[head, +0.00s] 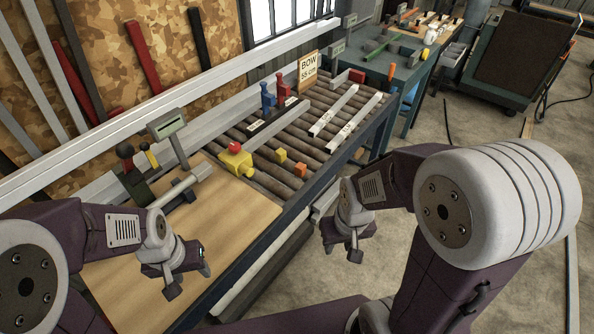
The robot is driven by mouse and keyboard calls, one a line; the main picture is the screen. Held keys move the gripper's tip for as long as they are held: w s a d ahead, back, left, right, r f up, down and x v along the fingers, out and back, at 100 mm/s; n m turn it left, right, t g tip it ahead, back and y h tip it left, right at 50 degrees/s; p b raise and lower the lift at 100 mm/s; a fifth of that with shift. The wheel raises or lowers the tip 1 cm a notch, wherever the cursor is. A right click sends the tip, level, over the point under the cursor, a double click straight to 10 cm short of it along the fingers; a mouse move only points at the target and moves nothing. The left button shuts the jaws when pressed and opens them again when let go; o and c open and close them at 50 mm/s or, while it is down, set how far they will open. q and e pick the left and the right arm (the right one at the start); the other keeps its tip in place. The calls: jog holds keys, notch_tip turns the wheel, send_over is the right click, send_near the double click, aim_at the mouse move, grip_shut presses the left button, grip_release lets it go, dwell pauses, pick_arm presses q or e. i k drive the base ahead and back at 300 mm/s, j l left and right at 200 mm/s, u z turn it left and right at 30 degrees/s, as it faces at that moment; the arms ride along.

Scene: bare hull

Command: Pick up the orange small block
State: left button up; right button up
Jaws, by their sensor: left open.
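The orange small block (300,170) sits on the roller conveyor (319,145), near its front edge. A small yellow block (281,155) lies just to its left and a little behind. My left gripper (189,281) is open and empty, pointing down over the wooden board, left of and nearer than the orange block. My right gripper (341,252) hangs beyond the bench's front edge, to the right of and nearer than the orange block. Its fingers look apart with nothing between them. Neither gripper touches a block.
A yellow box with a red top (235,160) stands left of the blocks. Blue (268,99) and red (285,96) clamp-like pieces and a "BOW" sign (308,70) stand behind. Pale bars (334,111) lie at right. The wooden board (235,207) has clear room.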

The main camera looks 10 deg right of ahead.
aim_at(299, 168)
jog(key=i+l+u, duration=0.15)
jog(key=l+u, duration=0.65)
jog(key=i+l+u, duration=0.1)
jog(key=l+u, duration=0.3)
